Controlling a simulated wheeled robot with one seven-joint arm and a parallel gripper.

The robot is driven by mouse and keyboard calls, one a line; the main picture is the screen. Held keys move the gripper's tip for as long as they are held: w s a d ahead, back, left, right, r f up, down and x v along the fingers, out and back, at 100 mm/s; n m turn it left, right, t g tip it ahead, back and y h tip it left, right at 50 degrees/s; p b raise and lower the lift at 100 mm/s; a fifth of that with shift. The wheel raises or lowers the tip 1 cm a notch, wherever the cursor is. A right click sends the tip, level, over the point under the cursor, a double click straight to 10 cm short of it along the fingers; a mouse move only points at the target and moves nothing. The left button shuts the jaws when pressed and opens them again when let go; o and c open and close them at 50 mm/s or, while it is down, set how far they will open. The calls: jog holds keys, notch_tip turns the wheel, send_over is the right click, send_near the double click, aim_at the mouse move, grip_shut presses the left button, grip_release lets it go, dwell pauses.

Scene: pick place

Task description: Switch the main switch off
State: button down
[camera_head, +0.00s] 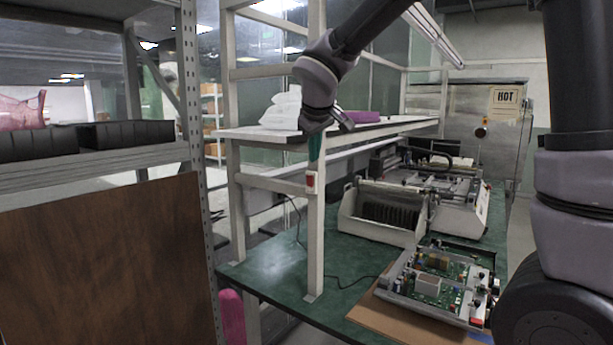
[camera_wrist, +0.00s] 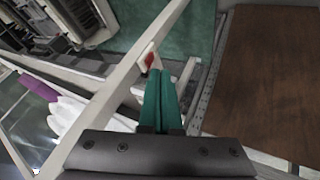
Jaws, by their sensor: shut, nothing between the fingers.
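The main switch (camera_head: 310,182) is a small white box with a red rocker, mounted on the front upright post of the workbench frame. In the wrist view the red switch (camera_wrist: 149,60) shows just beyond the fingertips, at the post. My gripper (camera_head: 315,150) is right above the switch in the head view, its green fingers pointing down along the post. In the wrist view the two green fingers of my gripper (camera_wrist: 166,78) lie side by side, shut and empty. I cannot tell whether the fingertips touch the switch, nor which way the rocker is set.
The white frame post (camera_head: 316,240) stands on the green bench top (camera_head: 270,262). A white shelf (camera_head: 390,127) above holds white bags (camera_head: 283,108). An open electronics chassis (camera_head: 437,285) and a grey machine (camera_head: 385,212) stand to the right. A brown panel (camera_head: 105,265) is at left.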

jog(key=shift+n, duration=0.6)
jog(key=a, duration=0.2)
jog(key=a+f, duration=0.1)
jog(key=a, duration=0.1)
jog(key=shift+w, duration=0.35)
jog(key=shift+f, duration=0.1)
send_near(310, 181)
jog(key=a+x, duration=0.1)
jog(key=x, duration=0.5)
jog(key=shift+f, duration=0.25)
